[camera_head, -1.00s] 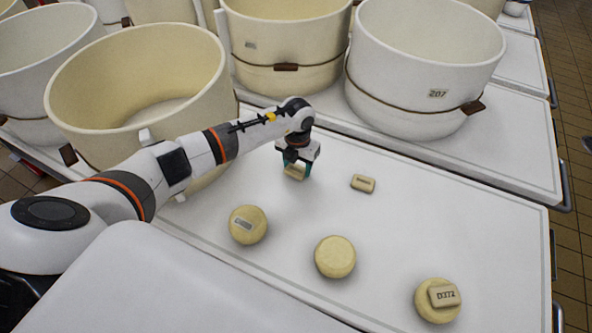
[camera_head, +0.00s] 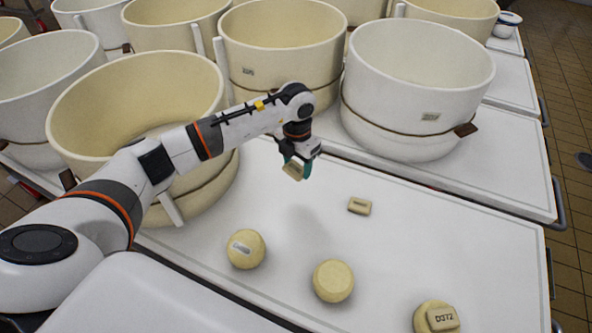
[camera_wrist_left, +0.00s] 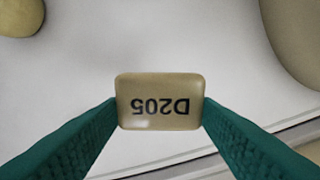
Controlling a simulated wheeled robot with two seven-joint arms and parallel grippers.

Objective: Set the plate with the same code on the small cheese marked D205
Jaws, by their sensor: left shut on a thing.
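My left gripper (camera_head: 296,168) is shut on a small tan plate (camera_head: 292,172), held above the white table. In the left wrist view the plate (camera_wrist_left: 160,101) reads D205, upside down, between the two green fingers (camera_wrist_left: 160,112). A round yellow cheese (camera_head: 250,258) at the left of the row has a greyish label on top, too small to read. A middle cheese (camera_head: 333,282) shows no readable mark. A right cheese (camera_head: 421,322) carries a plate (camera_head: 442,318) reading D372. My right gripper is not in view.
Another small plate (camera_head: 360,205) lies flat on the table (camera_head: 440,235), its code unreadable. Large cream vats (camera_head: 415,90) stand along the back and left. The table right of the loose plate is clear.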

